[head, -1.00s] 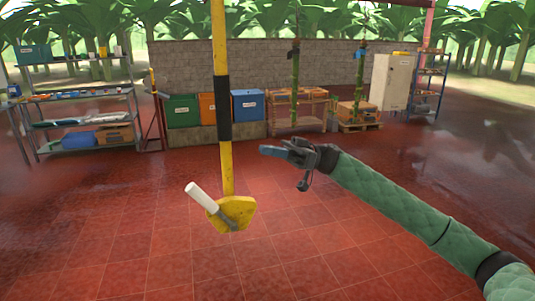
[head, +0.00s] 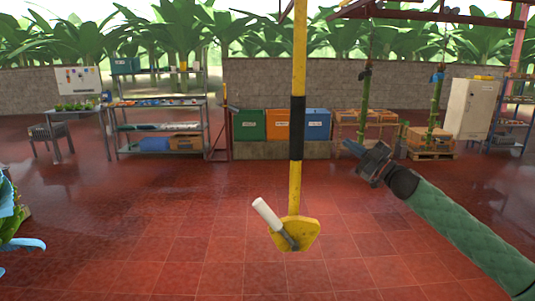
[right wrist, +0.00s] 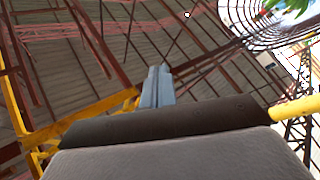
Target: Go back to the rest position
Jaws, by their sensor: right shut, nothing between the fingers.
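My right gripper (head: 350,147) is at the right of the middle in the head view, at the end of my green-sleeved arm. It is in the air in front of the wooden crates. In the right wrist view, its two grey fingers (right wrist: 157,85) lie side by side, shut with nothing between them. Behind them are the roof beams. My left gripper is not in view.
A yellow and black pole (head: 297,170) hangs left of the right gripper, with a yellow plate (head: 302,236) and a white-handled tool (head: 267,214) at its foot. Blue and green leafy shapes (head: 8,225) are at the left edge. The red tiled floor (head: 170,235) is largely clear.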

